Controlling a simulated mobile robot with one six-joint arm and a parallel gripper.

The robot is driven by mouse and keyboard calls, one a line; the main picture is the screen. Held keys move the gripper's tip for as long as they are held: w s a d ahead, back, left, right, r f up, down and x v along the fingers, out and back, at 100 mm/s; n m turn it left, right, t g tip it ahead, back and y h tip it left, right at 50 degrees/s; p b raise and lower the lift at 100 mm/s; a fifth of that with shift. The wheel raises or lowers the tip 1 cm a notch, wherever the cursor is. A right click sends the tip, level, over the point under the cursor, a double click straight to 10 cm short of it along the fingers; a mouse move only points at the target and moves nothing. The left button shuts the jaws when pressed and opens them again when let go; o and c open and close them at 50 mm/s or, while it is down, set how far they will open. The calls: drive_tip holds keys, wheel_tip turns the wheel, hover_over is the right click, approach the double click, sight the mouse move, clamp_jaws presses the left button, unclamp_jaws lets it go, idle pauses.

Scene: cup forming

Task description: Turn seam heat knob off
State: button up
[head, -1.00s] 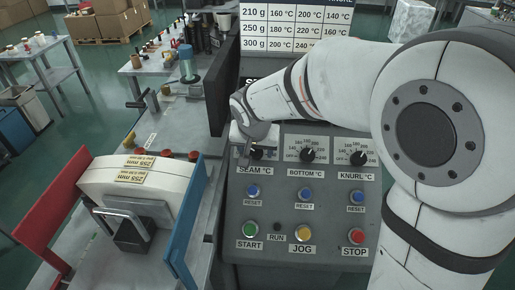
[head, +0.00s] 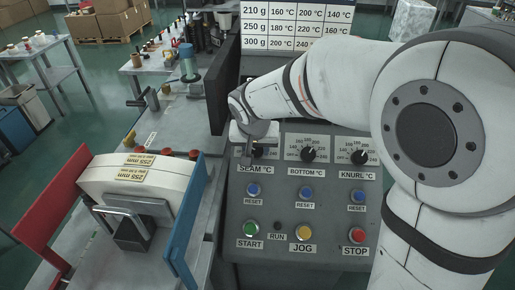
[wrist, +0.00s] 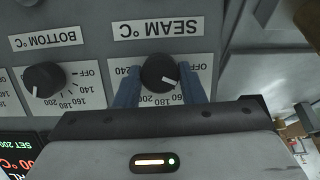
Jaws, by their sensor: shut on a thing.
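The seam heat knob (wrist: 155,70) is a round black knob with a white pointer, under an upside-down SEAM °C label in the wrist view. Its pointer aims right and slightly down, near the 160 side of the dial; the right finger hides the nearby numbers. My gripper (wrist: 160,80) has its two blue fingers on either side of the knob, shut on it. In the head view my gripper (head: 250,140) is at the panel's upper left, and the seam knob (head: 258,153) is mostly hidden behind it.
The bottom knob (head: 308,154) and knurl knob (head: 360,157) sit to the right on the same panel. Reset buttons and the green start (head: 250,229), yellow jog (head: 303,233) and red stop (head: 357,235) buttons are below. A dark upright plate (head: 218,80) stands close left of my gripper.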

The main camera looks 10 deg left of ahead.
drive_tip(key=shift+a+n+h+b, duration=0.1)
drive_tip(key=shift+n+h+b, duration=0.55)
drive_tip(key=shift+n, duration=1.55)
drive_tip(key=o, duration=1)
drive_tip(key=v, duration=0.7)
drive_tip(key=shift+s+r, duration=0.25)
drive_tip(key=shift+r, duration=0.1)
